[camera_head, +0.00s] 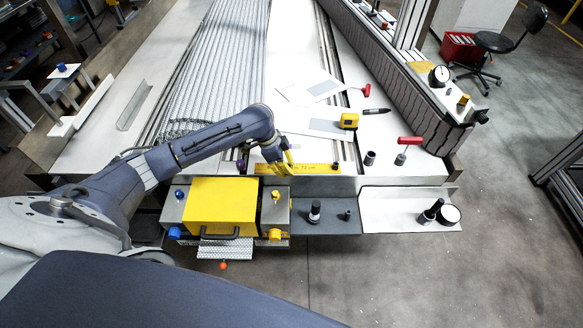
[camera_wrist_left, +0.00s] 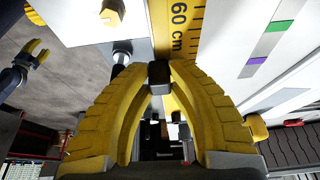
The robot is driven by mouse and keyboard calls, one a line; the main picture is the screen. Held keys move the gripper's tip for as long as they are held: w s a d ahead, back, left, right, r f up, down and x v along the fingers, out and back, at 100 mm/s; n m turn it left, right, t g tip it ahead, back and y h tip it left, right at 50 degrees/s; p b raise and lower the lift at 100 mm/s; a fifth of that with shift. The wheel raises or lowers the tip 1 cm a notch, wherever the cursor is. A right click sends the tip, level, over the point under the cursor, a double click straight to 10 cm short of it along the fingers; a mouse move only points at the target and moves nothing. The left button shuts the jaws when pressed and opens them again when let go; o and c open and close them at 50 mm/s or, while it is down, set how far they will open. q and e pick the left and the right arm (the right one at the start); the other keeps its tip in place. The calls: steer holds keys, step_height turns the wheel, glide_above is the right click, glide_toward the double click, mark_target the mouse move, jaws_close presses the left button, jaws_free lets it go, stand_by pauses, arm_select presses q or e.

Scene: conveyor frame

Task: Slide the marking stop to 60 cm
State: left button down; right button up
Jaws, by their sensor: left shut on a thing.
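A yellow ruler (camera_head: 318,168) runs along the front edge of the white conveyor table. In the left wrist view the ruler (camera_wrist_left: 178,22) shows a printed "60 cm" just beyond the fingertips. My left gripper (camera_head: 287,165) reaches down at the ruler from the left. In the wrist view its yellow fingers (camera_wrist_left: 158,75) are closed on a small dark block (camera_wrist_left: 159,73), which looks like the marking stop's grip. The rest of the stop is mostly hidden by the fingers. A dark gripper with yellow tips (camera_wrist_left: 36,50), likely my right one, shows small at the left edge.
A yellow tape measure (camera_head: 349,121), papers (camera_head: 312,88) and red-handled tools (camera_head: 410,141) lie behind. A grey shelf (camera_head: 340,220) with dark knobs sits below the edge.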

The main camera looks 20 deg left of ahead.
mark_target(273, 173)
arm_select(q)
steer(key=shift+s+a, duration=0.3)
steer(key=shift+a, duration=0.4)
steer(key=shift+s+a, duration=0.35)
steer(key=shift+a, duration=0.35)
steer(key=shift+s+a, duration=0.3)
steer(key=shift+a, duration=0.4)
steer(key=c, duration=1.2)
jaws_free()
steer(key=shift+r, duration=0.1)
